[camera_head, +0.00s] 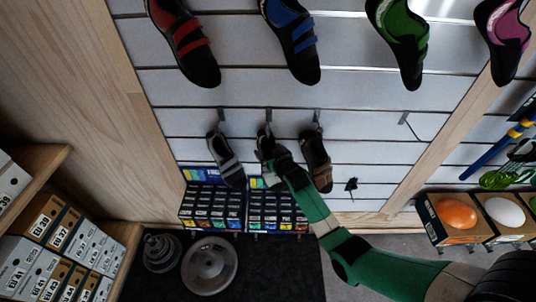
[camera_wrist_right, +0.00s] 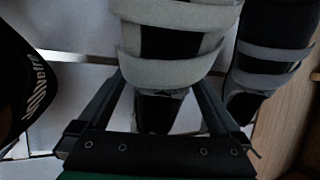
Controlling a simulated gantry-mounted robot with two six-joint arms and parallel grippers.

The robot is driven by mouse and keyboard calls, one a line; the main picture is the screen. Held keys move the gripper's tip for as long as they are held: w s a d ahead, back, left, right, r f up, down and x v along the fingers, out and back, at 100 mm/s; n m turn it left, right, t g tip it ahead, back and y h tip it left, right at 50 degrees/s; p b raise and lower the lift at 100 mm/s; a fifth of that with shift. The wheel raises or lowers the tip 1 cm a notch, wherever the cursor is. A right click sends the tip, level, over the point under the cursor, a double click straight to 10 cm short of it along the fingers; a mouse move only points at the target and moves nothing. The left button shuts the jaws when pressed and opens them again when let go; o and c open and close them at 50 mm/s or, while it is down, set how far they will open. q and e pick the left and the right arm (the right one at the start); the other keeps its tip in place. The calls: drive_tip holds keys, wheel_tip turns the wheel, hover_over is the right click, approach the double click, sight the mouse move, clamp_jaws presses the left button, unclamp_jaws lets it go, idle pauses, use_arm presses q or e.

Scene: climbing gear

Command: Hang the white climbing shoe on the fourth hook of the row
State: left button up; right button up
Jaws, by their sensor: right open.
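A pale-strapped shoe, the white climbing shoe (camera_head: 265,143), hangs second from left in the lower row, partly hidden by my right gripper (camera_head: 277,160). In the right wrist view, the white shoe (camera_wrist_right: 172,60) has pale straps over black, with its narrow end between the open fingers of my gripper (camera_wrist_right: 160,100). I cannot tell whether they touch it. A grey shoe (camera_head: 224,158) hangs on the first hook, and a brown shoe (camera_head: 316,160) on the third. The fourth hook (camera_head: 404,118), at the right, is bare. My left gripper is not in view.
Larger shoes, including a red-strapped one (camera_head: 190,45) and a green one (camera_head: 402,40), hang above. Small boxes (camera_head: 210,208) stand below the row. Shelves of boxes (camera_head: 45,240) are at left, weight plates (camera_head: 209,265) on the floor. Wall around the fourth hook is clear.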

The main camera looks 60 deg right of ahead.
drive_tip(key=shift+x, duration=0.85)
drive_tip(key=c, duration=1.5)
drive_tip(key=shift+o, duration=0.2)
drive_tip(key=shift+s+a+r+p, duration=0.1)
drive_tip(key=shift+a+r+p, duration=0.05)
drive_tip(key=shift+r+p, duration=0.55)
drive_tip(key=shift+s+a+r+p, duration=0.1)
drive_tip(key=shift+s+a+p, duration=0.25)
drive_tip(key=shift+a+p, duration=0.3)
drive_tip(key=shift+s+a+r+p, duration=0.1)
drive_tip(key=shift+s+a+p, duration=0.35)
drive_tip(key=shift+a, duration=0.3)
drive_tip(key=shift+a+f, duration=0.1)
drive_tip(key=shift+a, duration=0.1)
